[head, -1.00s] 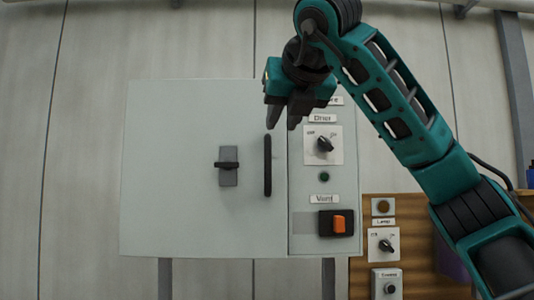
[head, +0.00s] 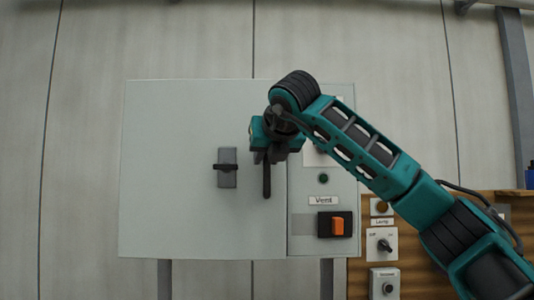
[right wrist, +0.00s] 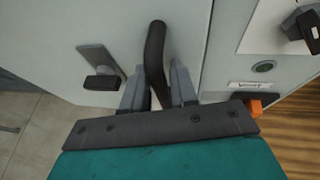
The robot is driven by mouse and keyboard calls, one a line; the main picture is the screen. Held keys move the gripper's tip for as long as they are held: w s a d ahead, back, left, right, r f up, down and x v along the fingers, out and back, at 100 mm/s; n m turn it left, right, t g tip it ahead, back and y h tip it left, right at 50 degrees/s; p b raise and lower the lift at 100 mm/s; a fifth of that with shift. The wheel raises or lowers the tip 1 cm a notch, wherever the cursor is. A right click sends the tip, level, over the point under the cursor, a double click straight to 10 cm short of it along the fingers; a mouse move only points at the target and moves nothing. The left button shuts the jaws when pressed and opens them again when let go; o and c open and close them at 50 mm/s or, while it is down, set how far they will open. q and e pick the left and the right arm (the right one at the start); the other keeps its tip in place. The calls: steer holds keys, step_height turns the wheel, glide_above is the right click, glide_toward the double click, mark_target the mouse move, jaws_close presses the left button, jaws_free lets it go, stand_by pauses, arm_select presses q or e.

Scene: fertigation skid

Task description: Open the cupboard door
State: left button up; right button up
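The cupboard door (head: 190,120) is a flat pale grey panel and looks closed, flush with the control strip on its right. Its black vertical bar handle (head: 267,181) is near the door's right edge; the upper part is hidden behind my right gripper (head: 263,157). In the right wrist view the handle (right wrist: 155,60) runs between the two grey fingers of my right gripper (right wrist: 159,90), which stand apart on either side of it. A grey plate with a black horizontal turn-lever (head: 227,167) sits left of the handle. My left gripper is out of view.
The control strip (head: 300,240) right of the door carries a green button (head: 323,179) and an orange rocker switch (head: 337,226). A wooden board (head: 420,278) with a knob box (head: 383,245) is at lower right. The space left of the cupboard is clear.

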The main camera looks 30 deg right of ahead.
jaws_close()
steer(key=shift+s+a, duration=0.1)
steer(key=shift+a, duration=0.05)
stand_by(0.5)
